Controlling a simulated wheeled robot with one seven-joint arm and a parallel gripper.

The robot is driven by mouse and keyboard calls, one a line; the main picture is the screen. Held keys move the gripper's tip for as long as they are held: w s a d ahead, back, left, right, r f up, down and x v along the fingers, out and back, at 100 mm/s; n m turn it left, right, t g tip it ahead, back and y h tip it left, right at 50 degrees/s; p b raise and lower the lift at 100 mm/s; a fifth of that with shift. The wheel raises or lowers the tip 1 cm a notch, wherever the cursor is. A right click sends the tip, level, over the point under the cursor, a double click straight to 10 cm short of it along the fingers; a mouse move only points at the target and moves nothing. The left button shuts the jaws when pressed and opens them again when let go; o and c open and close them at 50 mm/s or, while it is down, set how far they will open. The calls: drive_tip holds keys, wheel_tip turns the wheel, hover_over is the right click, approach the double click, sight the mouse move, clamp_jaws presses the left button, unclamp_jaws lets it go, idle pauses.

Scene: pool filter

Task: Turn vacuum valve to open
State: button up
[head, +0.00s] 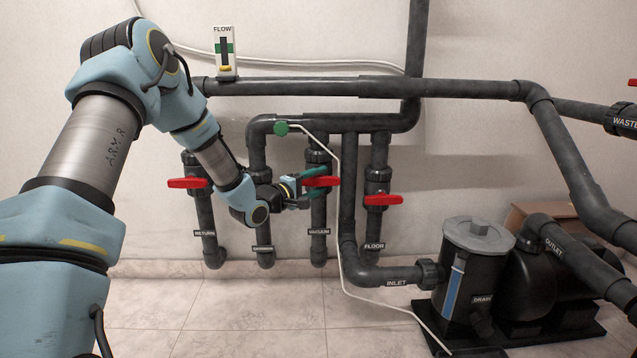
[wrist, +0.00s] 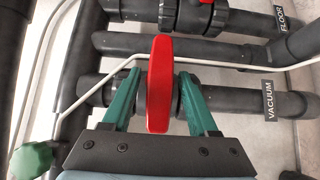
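The vacuum valve's red handle (head: 322,182) lies level across its upright dark pipe, above the VACUUM label (head: 319,231) in the head view. In the wrist view the red handle (wrist: 160,85) stands between the two green fingers of my gripper (wrist: 160,76). There is a gap on each side of the handle, so the gripper is open around it and does not clasp it. In the head view my gripper (head: 312,183) is at the left part of the handle. The valve body behind is partly hidden.
The return handle (head: 187,183) and floor handle (head: 383,200) are also red and level. My arm hides the skimmer valve. A white cable (head: 338,215) hangs right of the vacuum pipe, and a green knob (head: 281,128) sits above. The pump (head: 475,260) stands at right.

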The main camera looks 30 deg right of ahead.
clamp_jaws()
